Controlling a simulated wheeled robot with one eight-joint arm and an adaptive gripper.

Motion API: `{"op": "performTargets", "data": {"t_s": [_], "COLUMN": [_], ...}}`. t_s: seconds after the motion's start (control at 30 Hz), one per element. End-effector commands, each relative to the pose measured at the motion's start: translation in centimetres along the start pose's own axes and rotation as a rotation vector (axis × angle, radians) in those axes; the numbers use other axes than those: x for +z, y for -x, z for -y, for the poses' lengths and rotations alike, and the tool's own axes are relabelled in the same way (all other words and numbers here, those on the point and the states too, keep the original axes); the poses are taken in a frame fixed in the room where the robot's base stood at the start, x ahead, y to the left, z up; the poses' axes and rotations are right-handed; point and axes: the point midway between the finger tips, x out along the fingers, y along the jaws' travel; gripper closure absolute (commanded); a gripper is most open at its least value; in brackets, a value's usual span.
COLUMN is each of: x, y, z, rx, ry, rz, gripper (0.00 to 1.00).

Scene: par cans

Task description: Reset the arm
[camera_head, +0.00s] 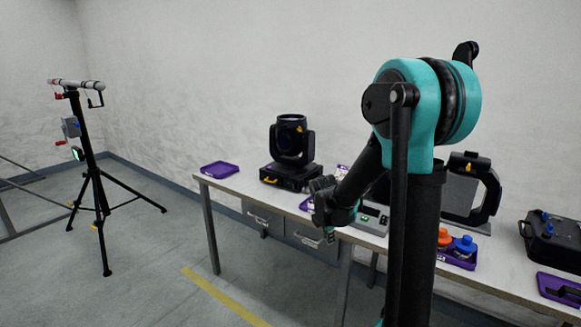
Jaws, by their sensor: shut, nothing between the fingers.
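My arm, teal and black, rises in the right half of the head view and bends down to the left. My gripper (327,236) hangs at its lower end, pointing down in front of the table's near edge. It is shut and small in the picture, and nothing shows in it. My arm hides part of the table behind it.
A long white table (232,184) holds a black moving-head light (291,150), an empty-looking purple tray (220,169), a tray with orange and blue items (463,245), and a black case (553,238). A tripod stand (91,170) stands left. Floor between is clear.

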Motion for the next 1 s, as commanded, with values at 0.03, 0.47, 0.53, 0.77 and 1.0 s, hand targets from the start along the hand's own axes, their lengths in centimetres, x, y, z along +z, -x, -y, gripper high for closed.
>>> {"op": "performTargets", "data": {"t_s": [0.03, 0.47, 0.53, 0.77, 1.0], "x": [0.1, -0.9, -1.4, -3.1, -4.2], "y": [0.7, 4.6, 4.9, 5.3, 5.3], "z": [1.5, 12.9, 14.8, 20.1, 22.7], "rx": [0.004, 0.011, 0.005, -0.022, -0.046], "ry": [-0.1, -1.065, -1.222, -1.695, -1.946], "rz": [-0.008, -0.102, -0.119, -0.173, -0.202], "gripper": [1.0, 1.0, 1.0, 1.0, 1.0]}}
